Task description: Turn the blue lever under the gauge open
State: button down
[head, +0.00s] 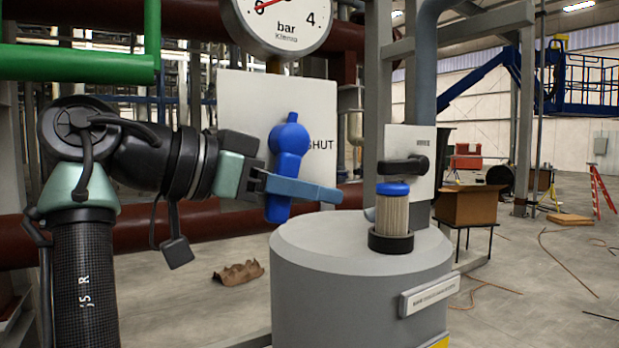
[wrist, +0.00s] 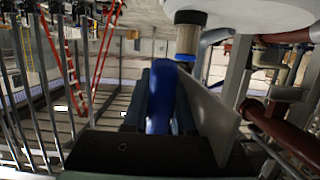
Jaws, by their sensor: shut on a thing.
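The blue lever (head: 286,160) stands upright in front of a white plate (head: 240,108) with partly covered lettering ending in "HUT". The gauge (head: 284,20), marked "bar", is above it, cut off by the top edge. My gripper (head: 290,187) comes in from the left and is shut on the lower part of the lever. In the wrist view the lever (wrist: 162,98) sits between the two dark fingers (wrist: 160,110). The far side of the grip is hidden in the head view.
A grey cylindrical housing (head: 350,290) stands close in front at the lower right. On it is a filter cartridge (head: 394,215) with a blue cap. Behind it is a black handle (head: 403,167) on another white plate. A green pipe (head: 75,62) runs above my arm.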

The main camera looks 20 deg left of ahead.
dwell(0.4)
jog(key=c, duration=0.7)
grip_release()
jog(key=b+v, duration=0.5)
jog(key=v, duration=0.8)
